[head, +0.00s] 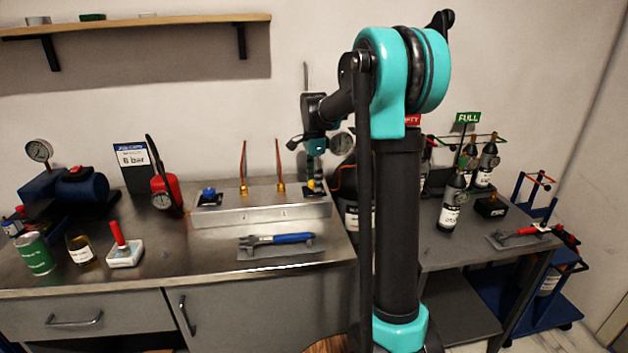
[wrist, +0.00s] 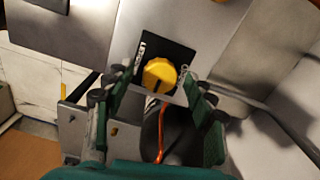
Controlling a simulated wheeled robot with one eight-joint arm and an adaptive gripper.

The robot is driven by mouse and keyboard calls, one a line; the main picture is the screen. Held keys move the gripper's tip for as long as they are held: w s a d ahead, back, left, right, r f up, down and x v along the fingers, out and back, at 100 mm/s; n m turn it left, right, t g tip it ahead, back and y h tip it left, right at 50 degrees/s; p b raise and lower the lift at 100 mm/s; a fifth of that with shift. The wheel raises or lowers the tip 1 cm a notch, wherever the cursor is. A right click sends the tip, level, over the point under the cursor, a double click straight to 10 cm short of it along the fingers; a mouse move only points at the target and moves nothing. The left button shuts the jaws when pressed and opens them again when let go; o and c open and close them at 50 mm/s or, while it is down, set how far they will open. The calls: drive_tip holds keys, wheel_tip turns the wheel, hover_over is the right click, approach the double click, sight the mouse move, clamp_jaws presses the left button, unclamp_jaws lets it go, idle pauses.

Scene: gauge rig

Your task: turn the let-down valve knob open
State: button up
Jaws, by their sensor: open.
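The let-down valve knob is the yellow round knob (wrist: 159,74) on a black label plate in the wrist view, with a dark slot mark on its face. A small part of the yellow knob (head: 311,185) shows in the head view at the right end of the steel manifold block (head: 262,208), mostly behind my gripper. My gripper (wrist: 155,100) is open, with one finger to each side of the knob in the picture. In the head view my gripper (head: 315,165) is at the right end of the block. Whether the fingers touch the knob cannot be told.
A blue knob (head: 209,193) and two copper lines (head: 243,165) are on the same block. A blue-handled wrench (head: 277,238) lies on a holder in front. A red pump with gauge (head: 165,192) stands left. Dark bottles (head: 451,205) stand on the right table.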

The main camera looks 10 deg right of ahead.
drive_tip(key=c, duration=1.2)
drive_tip(key=shift+o, duration=0.2)
drive_tip(key=n, duration=0.4)
drive_tip(key=shift+n, duration=0.4)
drive_tip(key=n, duration=0.4)
drive_tip(key=shift+n, duration=0.3)
drive_tip(key=n, duration=0.4)
drive_tip(key=shift+n, duration=2.2)
